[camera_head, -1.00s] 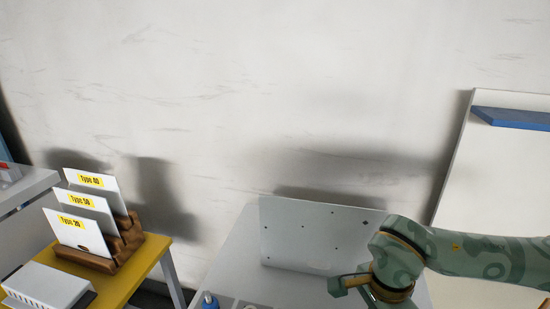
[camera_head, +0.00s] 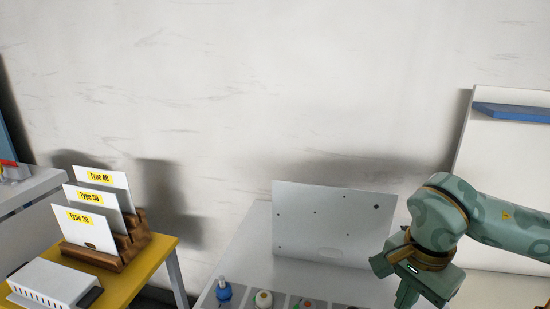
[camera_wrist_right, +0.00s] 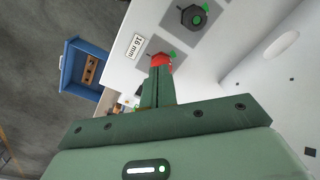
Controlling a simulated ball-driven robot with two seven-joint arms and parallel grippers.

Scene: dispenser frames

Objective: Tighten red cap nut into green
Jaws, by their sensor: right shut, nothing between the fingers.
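The red cap nut (camera_wrist_right: 161,60) shows in the right wrist view at the tips of my right gripper (camera_wrist_right: 158,72), with a bit of green beside it. My right gripper's fingers are closed together and hold nothing; the red nut is just beyond the tips, and I cannot tell whether they touch it. In the head view, a small red piece (camera_head: 308,304) shows at the bottom edge, and my right gripper (camera_head: 407,297) points down, its tips cut off or hidden. My left gripper is not in view.
A black nut with green (camera_wrist_right: 194,15) sits on a grey square nearby, beside a "16 mm" label (camera_wrist_right: 136,46). A blue tray (camera_wrist_right: 70,63) lies left. In the head view, a blue-and-white item (camera_head: 223,291) and an upright grey panel (camera_head: 335,230) stand on the table; card holders (camera_head: 105,255) are left.

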